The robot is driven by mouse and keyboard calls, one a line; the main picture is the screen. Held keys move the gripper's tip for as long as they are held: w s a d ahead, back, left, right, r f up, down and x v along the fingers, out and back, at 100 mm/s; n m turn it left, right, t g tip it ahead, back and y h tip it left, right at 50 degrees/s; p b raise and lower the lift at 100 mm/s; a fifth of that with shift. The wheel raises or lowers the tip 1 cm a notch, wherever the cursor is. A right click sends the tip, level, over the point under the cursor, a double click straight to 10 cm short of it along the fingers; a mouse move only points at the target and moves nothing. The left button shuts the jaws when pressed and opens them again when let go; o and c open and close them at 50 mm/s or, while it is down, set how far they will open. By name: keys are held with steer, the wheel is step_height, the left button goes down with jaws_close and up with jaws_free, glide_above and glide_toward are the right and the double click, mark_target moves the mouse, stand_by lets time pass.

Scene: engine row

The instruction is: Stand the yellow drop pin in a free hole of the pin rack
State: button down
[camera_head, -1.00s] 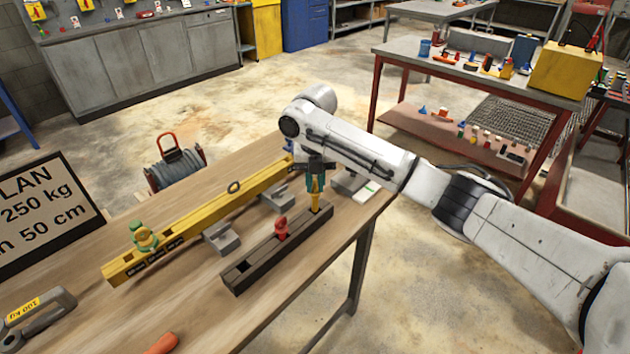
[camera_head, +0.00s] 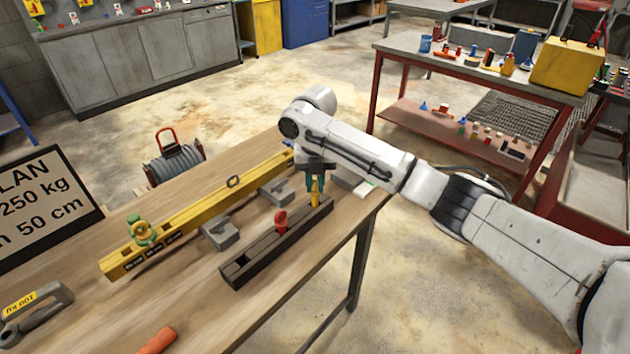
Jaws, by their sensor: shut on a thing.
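The yellow drop pin (camera_head: 315,191) is upright between the jaws of my gripper (camera_head: 315,190). My gripper is shut on it, pointing down. The pin's lower end meets the far right end of the dark pin rack (camera_head: 262,262); how deep it sits in a hole I cannot tell. A red pin (camera_head: 281,221) stands in the rack near its middle. An open hole shows at the rack's near left end (camera_head: 240,262).
A grey shackle (camera_head: 38,308) and an orange object (camera_head: 157,341) lie on the wooden table's near left.

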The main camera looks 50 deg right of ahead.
steer(key=shift+f+b, duration=0.4)
steer(key=shift+f, duration=0.4)
steer(key=c, duration=1)
jaws_free()
steer(key=shift+o, duration=0.2)
steer(key=shift+r, duration=0.1)
step_height(320, 180, up, 11)
steer(key=shift+f+b, duration=0.2)
steer(key=shift+b, duration=0.45)
